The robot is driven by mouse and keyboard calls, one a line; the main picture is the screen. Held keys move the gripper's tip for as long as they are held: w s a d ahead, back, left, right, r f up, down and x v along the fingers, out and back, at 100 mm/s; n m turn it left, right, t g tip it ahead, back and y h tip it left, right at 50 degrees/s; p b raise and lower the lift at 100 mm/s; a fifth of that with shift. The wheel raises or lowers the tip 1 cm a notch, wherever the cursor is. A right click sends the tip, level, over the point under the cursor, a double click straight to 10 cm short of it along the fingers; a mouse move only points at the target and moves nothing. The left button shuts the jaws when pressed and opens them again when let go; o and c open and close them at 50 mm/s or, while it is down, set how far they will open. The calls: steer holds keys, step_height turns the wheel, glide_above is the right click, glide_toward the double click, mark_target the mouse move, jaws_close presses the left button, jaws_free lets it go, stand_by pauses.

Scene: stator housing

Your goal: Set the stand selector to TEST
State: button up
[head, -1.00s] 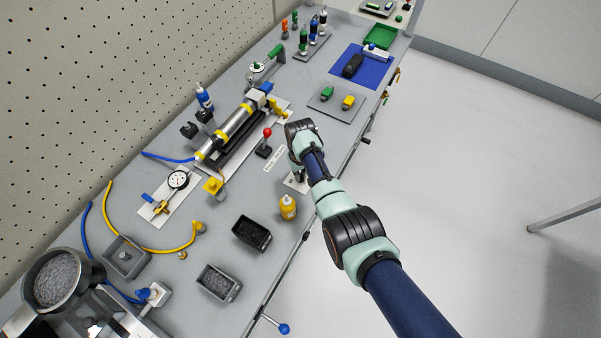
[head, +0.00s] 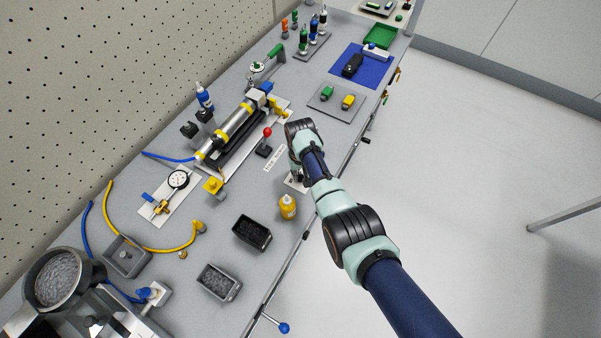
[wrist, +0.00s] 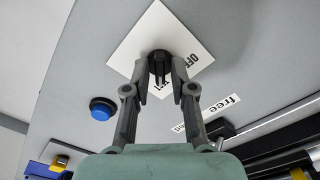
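The stand selector is a dark knob (wrist: 159,66) on a white square plate (wrist: 131,52). The plate carries the word OFF and a second label partly hidden by my gripper, with only its last letters showing. My gripper (wrist: 160,72) points down at the plate, with its two fingers angled inward on either side of the knob. No clear gap shows between fingertips and knob. Which label the knob points at is hard to tell. In the head view the plate (head: 291,184) is mostly hidden under my wrist, and my fingers are barely visible.
A blue round button (wrist: 102,108) is beside the plate. A red-topped lever (head: 267,133) and a strip label (head: 274,158) are to the left of my wrist. The bench's front edge is close on the right.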

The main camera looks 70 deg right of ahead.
mark_target(300, 175)
steer(key=shift+o, duration=0.3)
step_height(300, 175, up, 12)
stand_by(0.3)
stand_by(0.7)
steer(key=w+a+r+n+t+h, duration=0.2)
steer(key=w+a+n+t, duration=0.1)
steer(key=w+a, duration=0.8)
steer(key=a+r+n+t, duration=0.35)
steer(key=a+r, duration=0.25)
steer(key=a, duration=0.6)
steer(key=a+r+n+t, duration=0.2)
steer(key=a+r+t, duration=0.25)
steer(key=a, duration=0.85)
steer(key=s+a+r+n+t+y, duration=0.1)
steer(key=s+a+r+n+y, duration=0.1)
steer(key=s+a+r, duration=0.4)
step_height(300, 175, up, 21)
steer(key=w+p, duration=0.1)
steer(key=p, duration=2)
steer(key=shift+a+r+t, duration=0.2)
steer(key=shift+a+t, duration=0.05)
steer(key=shift+t, duration=0.15)
